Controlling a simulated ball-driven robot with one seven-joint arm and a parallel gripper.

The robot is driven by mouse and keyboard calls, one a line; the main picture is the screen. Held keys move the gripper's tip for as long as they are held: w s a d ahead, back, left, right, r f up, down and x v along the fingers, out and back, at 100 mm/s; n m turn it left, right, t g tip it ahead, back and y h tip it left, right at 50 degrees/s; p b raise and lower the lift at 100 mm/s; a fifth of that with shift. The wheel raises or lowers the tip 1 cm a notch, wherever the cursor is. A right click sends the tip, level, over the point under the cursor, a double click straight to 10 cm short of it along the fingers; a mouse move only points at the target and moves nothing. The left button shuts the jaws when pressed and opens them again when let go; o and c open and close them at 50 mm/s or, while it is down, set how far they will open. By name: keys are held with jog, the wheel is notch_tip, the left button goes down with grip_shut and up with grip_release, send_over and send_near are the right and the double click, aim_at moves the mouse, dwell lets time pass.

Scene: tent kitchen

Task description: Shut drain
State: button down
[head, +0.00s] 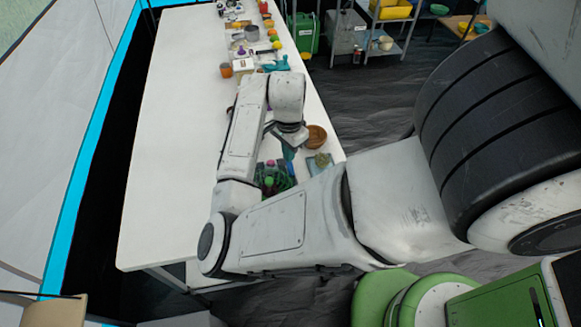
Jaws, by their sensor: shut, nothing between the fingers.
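My gripper (288,152) hangs below my wrist over the near right part of the white table (165,130). It is small in the head view and partly hidden by my own arm; it is shut with nothing seen in it. It is close to a dark crate (285,184) holding bottles, partly covered by my arm. I cannot make out a drain with certainty in this view.
A brown bowl (316,136) and a small tray (318,163) lie by the table's right edge. An orange cup (226,70), a teal item (277,64) and several foods stand farther back. A green container (302,33) and shelves are beyond. The table's left half is clear.

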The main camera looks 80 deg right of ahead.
jog(key=shift+f+b, duration=0.65)
jog(key=shift+f, duration=0.35)
dwell(1.1)
notch_tip(320, 180, up, 7)
jog(key=p, duration=0.6)
jog(key=shift+r, duration=0.1)
dwell(0.7)
